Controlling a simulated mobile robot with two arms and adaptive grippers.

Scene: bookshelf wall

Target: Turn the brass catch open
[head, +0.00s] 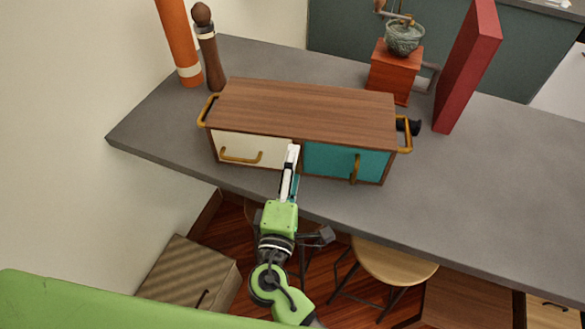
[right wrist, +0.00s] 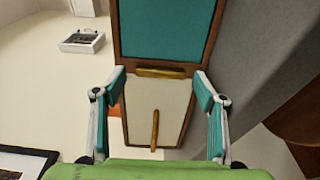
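A wooden cabinet (head: 305,108) stands on the grey table, with a cream front panel (head: 272,151) at left and a teal one (head: 325,160) at right. An upright brass bar (head: 355,168) is on the teal panel, and a level brass handle (head: 240,158) is on the cream one. In the right wrist view a brass bar (right wrist: 160,72) lies across near the teal-cream seam, and another (right wrist: 155,130) is on the cream panel. I cannot tell which is the catch. My right gripper (head: 291,160) is open and empty before the seam, hiding part of it. My left gripper is out of view.
Brass side handles (head: 208,110) (head: 404,136) stick out at the cabinet's ends. An orange cylinder (head: 178,40), a brown mill (head: 208,50), a coffee grinder (head: 394,70) and a red block (head: 468,65) stand behind. The table (head: 480,190) is clear at right. A stool (head: 395,262) stands below.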

